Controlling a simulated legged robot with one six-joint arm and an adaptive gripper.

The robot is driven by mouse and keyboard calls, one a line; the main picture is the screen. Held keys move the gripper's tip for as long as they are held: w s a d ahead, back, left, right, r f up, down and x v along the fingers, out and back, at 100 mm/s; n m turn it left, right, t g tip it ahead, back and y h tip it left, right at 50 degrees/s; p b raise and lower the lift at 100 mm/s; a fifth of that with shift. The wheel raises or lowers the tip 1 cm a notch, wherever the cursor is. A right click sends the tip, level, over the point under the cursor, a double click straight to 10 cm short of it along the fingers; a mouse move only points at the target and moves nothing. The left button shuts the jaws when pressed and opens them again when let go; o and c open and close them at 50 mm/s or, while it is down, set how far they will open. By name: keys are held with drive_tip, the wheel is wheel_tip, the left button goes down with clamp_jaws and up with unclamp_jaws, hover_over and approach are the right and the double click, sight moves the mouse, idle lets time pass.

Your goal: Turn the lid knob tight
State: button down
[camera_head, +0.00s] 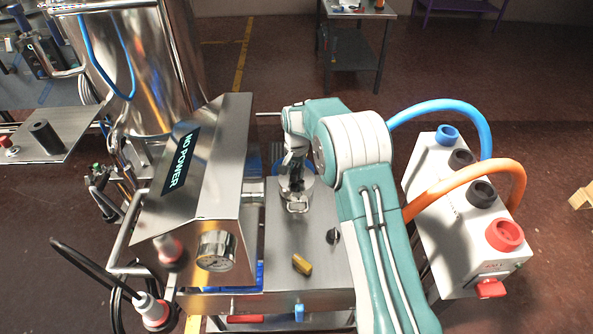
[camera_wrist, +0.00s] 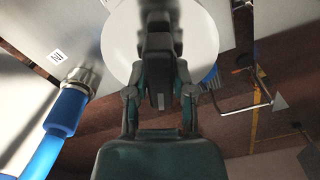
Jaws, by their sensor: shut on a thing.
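My gripper (camera_head: 293,168) is over a small round steel part on the steel worktop, near the middle of the head view. In the wrist view my gripper (camera_wrist: 158,30) lies across a round, pale lid (camera_wrist: 117,40), with its dark fingers brought together over the lid's middle. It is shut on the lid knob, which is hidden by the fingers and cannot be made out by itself. How tightly the knob is turned cannot be told.
A steel cabinet with a "NO POWER" display (camera_head: 180,163) and a gauge (camera_head: 217,251) stands left. A yellow handle (camera_head: 302,264) and a black knob (camera_head: 333,236) sit on the worktop (camera_head: 285,240). A white box (camera_head: 455,205) with blue and orange hoses stands right.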

sight(295, 168)
drive_tip(key=shift+s+f+m, duration=0.1)
drive_tip(key=shift+f+m, duration=0.1)
drive_tip(key=shift+m, duration=2)
drive_tip(key=shift+a, duration=0.1)
drive_tip(key=shift+c, duration=2.4)
unclamp_jaws()
drive_tip(key=shift+a, duration=0.1)
drive_tip(key=shift+r, duration=0.2)
drive_tip(key=shift+r, duration=0.4)
wheel_tip(295, 168, up, 11)
